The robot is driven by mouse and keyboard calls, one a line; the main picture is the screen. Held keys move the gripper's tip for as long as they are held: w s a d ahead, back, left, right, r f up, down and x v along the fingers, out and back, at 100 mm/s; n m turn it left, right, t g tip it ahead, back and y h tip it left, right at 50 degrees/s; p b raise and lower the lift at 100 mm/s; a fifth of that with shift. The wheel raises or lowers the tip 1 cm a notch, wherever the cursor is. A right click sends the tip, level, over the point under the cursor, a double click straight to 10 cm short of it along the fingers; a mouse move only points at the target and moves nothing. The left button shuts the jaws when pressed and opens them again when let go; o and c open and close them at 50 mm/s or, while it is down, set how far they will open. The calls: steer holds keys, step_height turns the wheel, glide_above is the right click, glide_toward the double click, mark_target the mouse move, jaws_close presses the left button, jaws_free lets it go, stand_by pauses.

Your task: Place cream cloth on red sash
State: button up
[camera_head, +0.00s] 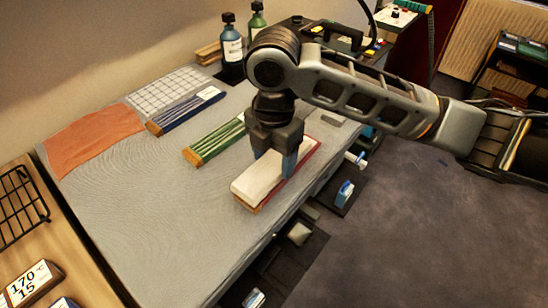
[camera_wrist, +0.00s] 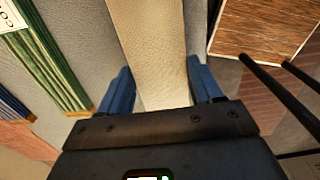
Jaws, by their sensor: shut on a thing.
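The cream cloth (camera_head: 258,180) is a long, flat folded bundle. My gripper (camera_head: 274,164) is over it from above, with its blue fingers shut on the cloth's long sides. In the wrist view the cream cloth (camera_wrist: 156,45) runs between the fingers of my gripper (camera_wrist: 161,88). The red sash (camera_head: 305,164) shows as a strip along the cloth's right side, with a wooden end below the cloth's near end. The cloth covers most of the sash. I cannot tell whether the cloth rests on it or hangs just above. The sash is not clear in the wrist view.
A green striped bundle (camera_head: 214,141) and a blue one (camera_head: 185,110) lie to the left on the grey table (camera_head: 150,210). An orange cloth (camera_head: 92,140) and white grid mat (camera_head: 172,90) lie farther back. Bottles (camera_head: 232,50) stand behind. The table's near left is clear.

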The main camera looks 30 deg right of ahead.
mark_target(274, 162)
steer(key=shift+f, duration=0.65)
steer(key=shift+f, duration=0.15)
steer(key=o, duration=1)
steer(key=shift+o, duration=0.2)
step_height(274, 162, up, 12)
